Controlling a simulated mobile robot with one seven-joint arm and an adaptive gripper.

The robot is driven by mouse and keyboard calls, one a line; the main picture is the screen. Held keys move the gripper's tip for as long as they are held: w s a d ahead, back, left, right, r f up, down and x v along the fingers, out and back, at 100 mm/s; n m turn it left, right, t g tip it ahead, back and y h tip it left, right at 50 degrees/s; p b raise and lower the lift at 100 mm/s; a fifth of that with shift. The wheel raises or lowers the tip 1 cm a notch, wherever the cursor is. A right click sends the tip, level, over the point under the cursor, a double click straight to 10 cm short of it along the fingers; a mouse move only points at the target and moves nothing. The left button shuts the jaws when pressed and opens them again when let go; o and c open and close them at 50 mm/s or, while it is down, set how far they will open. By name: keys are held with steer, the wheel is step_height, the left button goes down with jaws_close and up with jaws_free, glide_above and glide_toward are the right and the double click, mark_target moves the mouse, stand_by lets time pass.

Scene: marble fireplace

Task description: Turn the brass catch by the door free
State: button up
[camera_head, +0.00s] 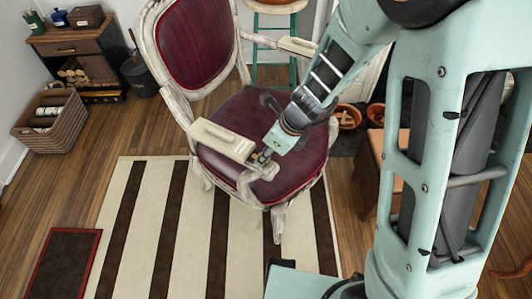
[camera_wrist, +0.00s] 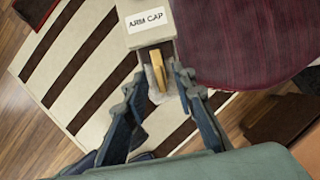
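A cream box labelled ARM CAP (camera_wrist: 145,20) sits on the left arm of the red-seated chair (camera_head: 262,115); it also shows in the head view (camera_head: 220,140). A small upright brass catch (camera_wrist: 158,70) is in its end face, in a grey recess. My gripper (camera_wrist: 161,80) is open, with one dark finger on each side of the catch. The wrist view does not show clearly whether either finger touches it. In the head view my gripper (camera_head: 262,160) is at the front end of the box, and the catch is too small to make out.
A striped rug (camera_head: 145,215) lies under the chair front. A wooden piece (camera_head: 375,145) stands to the right. A basket (camera_head: 50,120) and a cabinet (camera_head: 70,42) are at the left.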

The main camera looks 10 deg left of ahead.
jaws_close()
steer(key=n+p, duration=0.1)
steer(key=n, duration=0.1)
steer(key=n+g+p, duration=0.1)
steer(key=shift+w+r+n, duration=0.15)
steer(key=shift+n, duration=0.25)
steer(key=n+g+p, duration=0.2)
steer(key=n, duration=0.2)
steer(key=shift+w+n+p, duration=0.1)
steer(key=shift+n+p, duration=0.2)
steer(key=shift+p, duration=0.05)
steer(key=n+p, duration=0.1)
steer(key=n, duration=0.1)
steer(key=n+g+h, duration=0.1)
steer(key=n, duration=0.1)
steer(key=shift+w+a+g+p, duration=0.1)
steer(key=shift+g+p, duration=0.2)
steer(key=shift+p, duration=0.05)
steer(key=shift+a+n+g+h+p, duration=0.1)
steer(key=shift+n+g+h+p, duration=0.25)
steer(key=shift+n, duration=1)
steer(key=shift+n+g+h+p, duration=0.1)
steer(key=shift+n+g+h, duration=0.3)
steer(key=shift+n, duration=0.95)
steer(key=shift+o, duration=0.4)
jaws_free()
